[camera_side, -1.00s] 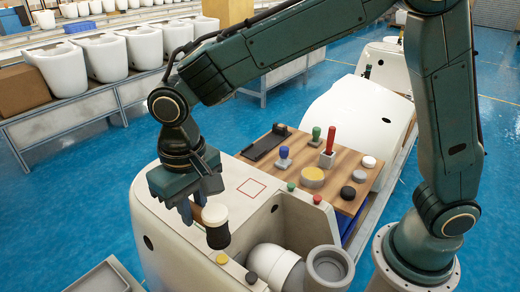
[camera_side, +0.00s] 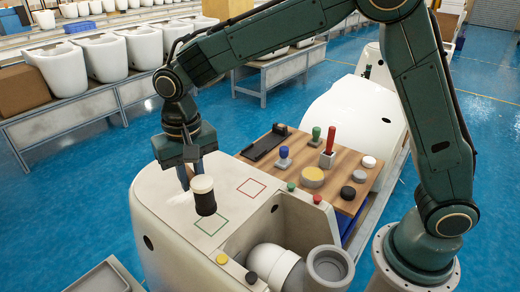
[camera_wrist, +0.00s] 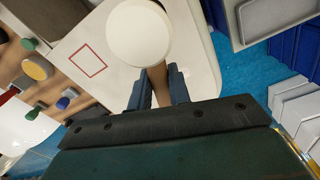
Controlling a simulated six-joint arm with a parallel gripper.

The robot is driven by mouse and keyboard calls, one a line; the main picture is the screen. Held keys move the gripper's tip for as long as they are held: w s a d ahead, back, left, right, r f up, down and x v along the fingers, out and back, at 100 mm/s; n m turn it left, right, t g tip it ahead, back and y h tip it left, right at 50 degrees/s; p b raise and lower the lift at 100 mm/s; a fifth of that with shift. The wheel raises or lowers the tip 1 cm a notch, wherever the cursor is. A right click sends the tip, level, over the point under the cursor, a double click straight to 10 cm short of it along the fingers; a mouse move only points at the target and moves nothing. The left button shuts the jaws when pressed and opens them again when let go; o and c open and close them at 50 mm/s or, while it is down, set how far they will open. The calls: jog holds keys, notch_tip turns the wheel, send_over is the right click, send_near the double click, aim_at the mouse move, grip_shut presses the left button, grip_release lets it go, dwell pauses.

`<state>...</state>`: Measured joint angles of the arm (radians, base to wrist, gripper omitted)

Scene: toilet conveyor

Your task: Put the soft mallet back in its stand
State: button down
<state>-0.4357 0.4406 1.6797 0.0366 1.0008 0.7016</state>
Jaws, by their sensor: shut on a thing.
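The soft mallet has a head with a pale round face and a dark lower end (camera_side: 204,198). In the wrist view its pale face (camera_wrist: 139,35) fills the top middle, and a bit of brown handle (camera_wrist: 160,88) shows between the fingers. My gripper (camera_side: 187,176) is shut on the handle, over the rear left of the white ceramic body (camera_side: 155,215). Whether the head touches the surface cannot be told. A long black holder (camera_side: 265,145) lies on the wooden board (camera_side: 300,160); I cannot tell if it is the mallet's stand.
A red square (camera_side: 251,187) and a green outline (camera_side: 212,222) mark the ceramic top. A grey tray (camera_side: 103,277) is front left.

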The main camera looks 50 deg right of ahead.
jog(key=w+d+m, duration=0.1)
jog(key=w+d, duration=0.1)
jog(key=d, duration=0.1)
jog(key=w+d+m, duration=0.1)
jog(key=w+d, duration=0.1)
jog(key=d, duration=0.1)
jog(key=w+d+m, duration=0.2)
jog(key=w+d, duration=0.1)
jog(key=shift+f, duration=0.4)
jog(key=w+d+m, duration=0.1)
jog(key=d, duration=0.2)
jog(key=w+d+m, duration=0.1)
jog(key=d, duration=0.2)
jog(key=w+d+f+m, duration=0.1)
jog(key=w+d, duration=0.1)
jog(key=d, duration=0.2)
jog(key=shift+d+m, duration=0.1)
jog(key=shift+m, duration=0.2)
jog(key=d+f+m, duration=0.1)
jog(key=d+m, duration=0.2)
jog(key=d, duration=0.8)
jog(key=w+d+f+m, duration=0.1)
jog(key=d+m, duration=0.3)
jog(key=d, duration=0.6)
jog(key=shift+d+f, duration=0.3)
jog(key=shift+d, duration=0.05)
jog(key=shift+w+f, duration=0.1)
jog(key=shift+f, duration=0.1)
jog(key=shift+f, duration=1.85)
jog(key=shift+f, duration=2.4)
